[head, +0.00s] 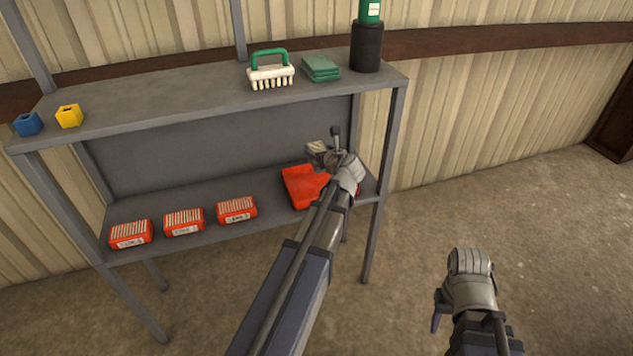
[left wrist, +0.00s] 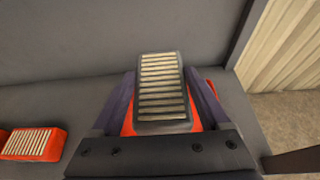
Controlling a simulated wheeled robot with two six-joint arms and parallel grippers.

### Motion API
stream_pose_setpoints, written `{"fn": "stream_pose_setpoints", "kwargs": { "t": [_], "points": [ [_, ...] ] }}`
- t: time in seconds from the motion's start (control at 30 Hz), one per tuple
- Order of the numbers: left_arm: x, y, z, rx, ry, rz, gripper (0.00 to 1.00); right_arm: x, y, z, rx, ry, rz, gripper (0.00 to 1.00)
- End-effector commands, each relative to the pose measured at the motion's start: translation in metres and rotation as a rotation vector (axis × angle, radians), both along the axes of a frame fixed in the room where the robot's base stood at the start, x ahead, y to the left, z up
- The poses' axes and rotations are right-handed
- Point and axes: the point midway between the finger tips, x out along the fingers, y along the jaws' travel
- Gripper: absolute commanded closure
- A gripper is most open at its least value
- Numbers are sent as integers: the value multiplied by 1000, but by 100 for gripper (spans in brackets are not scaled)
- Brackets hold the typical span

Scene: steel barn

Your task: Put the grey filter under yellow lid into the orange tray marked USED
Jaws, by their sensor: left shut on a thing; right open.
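My left gripper (head: 328,155) is shut on a grey filter with pale ribs; in the left wrist view the filter (left wrist: 162,88) sits between the two fingers. The filter is held above the orange tray (head: 300,190) on the lower shelf. Parts of the tray (left wrist: 207,112) show behind the fingers in the left wrist view; my left arm hides much of it in the head view, and no marking on it is readable. The yellow lid (head: 69,115) is a small block with a hole, on the upper shelf at left. My right gripper (head: 467,290) is open and empty, low at right.
Several orange ribbed filters, one of them (head: 237,209), stand in a row on the lower shelf left of the tray.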

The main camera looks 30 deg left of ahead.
Motion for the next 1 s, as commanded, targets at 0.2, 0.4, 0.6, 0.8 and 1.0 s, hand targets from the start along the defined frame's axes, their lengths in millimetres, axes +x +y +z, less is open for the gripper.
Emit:
{"fn": "stream_pose_setpoints", "kwargs": {
  "t": [0.2,0.4,0.6,0.8,1.0],
  "points": [
    [0,0,-9,0,0,0,79,0,0,-9,-1,0,0,50],
    [0,0,-38,0,0,0,79,0,-1,-38,-2,-2,3,50],
    [0,0,-63,0,0,0,79,0,0,-64,2,-1,9,50],
    [0,0,-63,0,0,0,79,0,1,-63,3,-1,10,50],
    [0,0,-80,0,0,0,79,0,1,-80,4,-1,12,50]
  ]
}}
